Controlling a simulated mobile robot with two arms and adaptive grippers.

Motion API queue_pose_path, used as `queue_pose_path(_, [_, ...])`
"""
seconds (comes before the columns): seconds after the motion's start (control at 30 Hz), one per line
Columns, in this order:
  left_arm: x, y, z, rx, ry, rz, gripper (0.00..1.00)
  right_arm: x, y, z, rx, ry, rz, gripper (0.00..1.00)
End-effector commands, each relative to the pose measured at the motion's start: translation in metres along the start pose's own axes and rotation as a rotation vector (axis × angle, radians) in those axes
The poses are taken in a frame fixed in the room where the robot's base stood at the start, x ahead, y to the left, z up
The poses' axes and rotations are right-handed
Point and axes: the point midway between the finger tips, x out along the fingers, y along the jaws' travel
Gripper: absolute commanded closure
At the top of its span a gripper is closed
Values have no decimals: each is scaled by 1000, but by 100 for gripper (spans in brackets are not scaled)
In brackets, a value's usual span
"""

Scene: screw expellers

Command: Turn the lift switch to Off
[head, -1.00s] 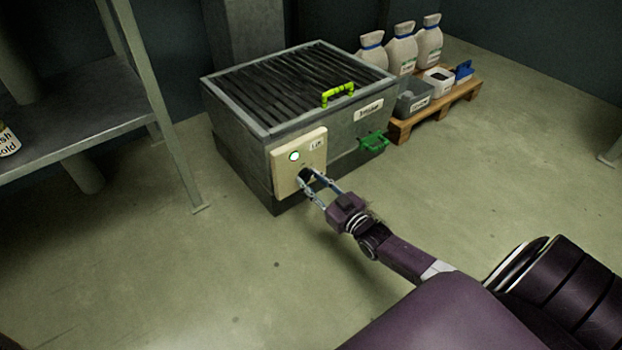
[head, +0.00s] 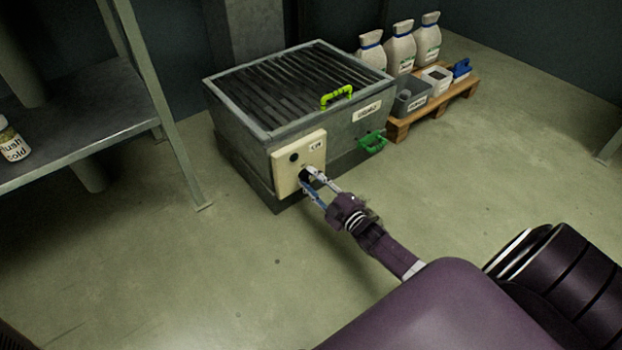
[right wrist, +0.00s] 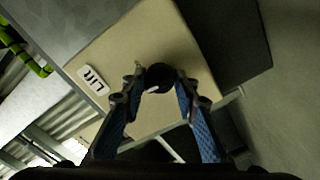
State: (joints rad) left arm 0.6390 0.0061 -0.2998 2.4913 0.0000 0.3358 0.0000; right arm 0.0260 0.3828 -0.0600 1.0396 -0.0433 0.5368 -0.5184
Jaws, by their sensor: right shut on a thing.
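The lift switch is a black knob (right wrist: 159,77) on a cream panel (head: 287,182) on the front of a grey metal box. A white label that looks like "Lift" (right wrist: 92,79) sits on the panel. The round lamp (head: 294,157) on the panel is dark. My right gripper (head: 308,176) is at the panel, with its fingertips on either side of the knob. In the right wrist view its blue-padded fingers (right wrist: 159,84) are closed around the knob, and a small white mark shows on it. My left gripper is not in view.
The grey box (head: 232,115) has a slatted top, a yellow-green handle (head: 336,95) and a green handle (head: 372,142) low on its side. A pallet (head: 434,112) with sacks and bins stands behind right. A metal shelf (head: 80,125) stands left. The floor in front is clear.

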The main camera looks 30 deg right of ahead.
Motion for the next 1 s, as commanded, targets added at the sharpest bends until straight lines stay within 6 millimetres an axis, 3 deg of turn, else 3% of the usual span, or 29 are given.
queue_pose_path(0.3, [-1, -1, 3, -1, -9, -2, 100, 0, -1, -1, -106, 1, -2, 97])
queue_pose_path(0.8, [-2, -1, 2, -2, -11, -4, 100, 0, -1, 0, -126, 1, -3, 97])
queue_pose_path(0.83, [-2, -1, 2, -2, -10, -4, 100, 0, -1, 0, -126, 1, -3, 70])
queue_pose_path(1.0, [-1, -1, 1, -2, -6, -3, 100, 0, -1, 0, -125, 1, -2, 55])
